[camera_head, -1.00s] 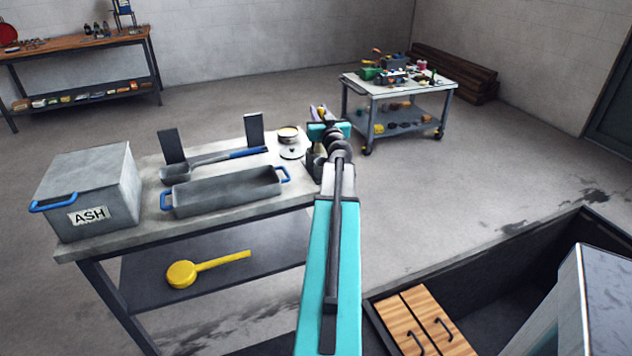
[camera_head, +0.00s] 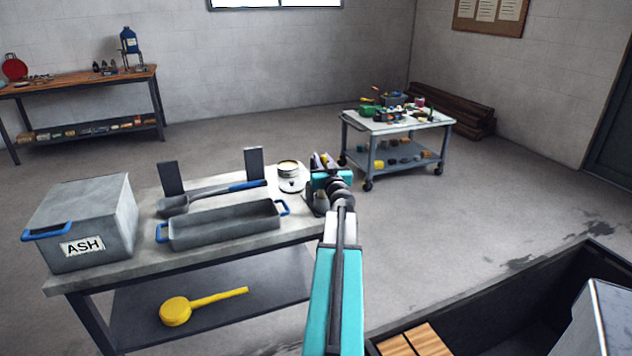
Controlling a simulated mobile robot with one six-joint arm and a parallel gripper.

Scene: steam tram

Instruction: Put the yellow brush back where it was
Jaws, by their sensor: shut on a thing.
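My gripper (camera_head: 321,163) is at the far end of my turquoise arm, by the right end of the grey bench (camera_head: 75,280). My own wrist hides most of it. The brush's shape and tilt cannot be made out. A larger yellow long-handled tool with a round head (camera_head: 176,311) lies on the bench's lower shelf.
On the bench are a grey ASH box (camera_head: 85,225), a blue-handled tray (camera_head: 225,228), a blue-handled shovel (camera_head: 205,195), two dark upright plates and a round tin (camera_head: 288,170). A loaded trolley (camera_head: 400,125) stands behind. Open floor lies right.

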